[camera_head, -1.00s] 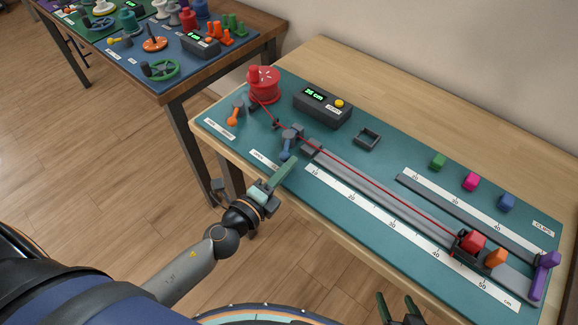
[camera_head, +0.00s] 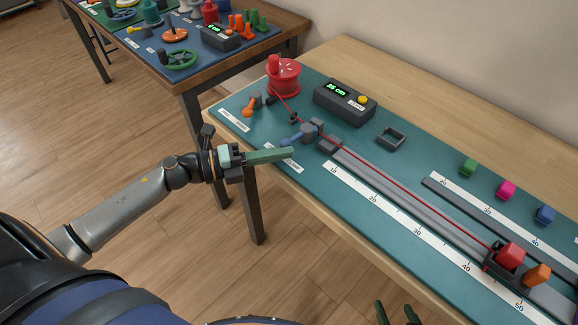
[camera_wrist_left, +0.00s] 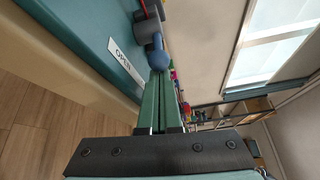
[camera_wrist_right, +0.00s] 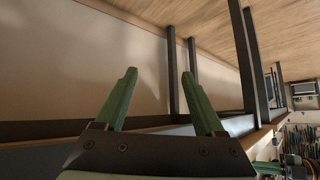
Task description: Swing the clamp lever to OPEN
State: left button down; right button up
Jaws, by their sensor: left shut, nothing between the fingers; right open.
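The clamp (camera_head: 312,129) is a small grey block on the teal board, at the near end of the grey rail. Its lever (camera_head: 289,141) has a blue, rounded end and points left, towards the board's front-left side. My left gripper (camera_head: 290,153) is shut and empty, its green fingers just in front of the lever. In the left wrist view the lever's blue end (camera_wrist_left: 158,60) is right at the fingertips; I cannot tell whether they touch. A white OPEN label (camera_wrist_left: 124,56) lies beside it. My right gripper (camera_wrist_right: 158,95) is open and empty, off the table's front edge.
A red cord (camera_head: 400,192) runs from the red spool (camera_head: 284,78) past the clamp along the rail to a red block (camera_head: 510,254). An orange lever (camera_head: 251,106), a display box (camera_head: 345,100) and a small grey tray (camera_head: 391,138) stand nearby.

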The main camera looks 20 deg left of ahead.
aim_at(269, 143)
pick_arm(q)
jog(key=shift+w+a+f+m+g+h+b, duration=0.1)
jog(key=shift+w+a+m+g+h+b, duration=0.1)
jog(key=shift+a+m+g+h+b, duration=0.25)
jog(key=shift+w+a+f+m+g+h+b, duration=0.15)
jog(key=shift+a+m+g+h+b, duration=0.15)
jog(key=shift+m+g, duration=0.2)
jog(key=shift+w+a+r+g, duration=0.1)
jog(key=shift+a+g, duration=0.1)
jog(key=shift+g, duration=0.15)
jog(key=shift+w+a+r+b, duration=0.1)
jog(key=shift+w+a+b, duration=0.1)
jog(key=shift+a+b, duration=0.15)
jog(key=shift+w+a, duration=0.2)
jog(key=shift+a, duration=0.05)
pick_arm(e)
jog(key=f, duration=0.1)
jog(key=d+f, duration=0.1)
jog(key=shift+s+d+f, duration=0.1)
jog(key=shift+s+f, duration=0.1)
jog(key=shift+f, duration=0.1)
pick_arm(q)
jog(key=shift+w+a+r, duration=0.1)
jog(key=shift+a, duration=0.05)
pick_arm(e)
jog(key=shift+f, duration=0.1)
jog(key=shift+d, duration=0.1)
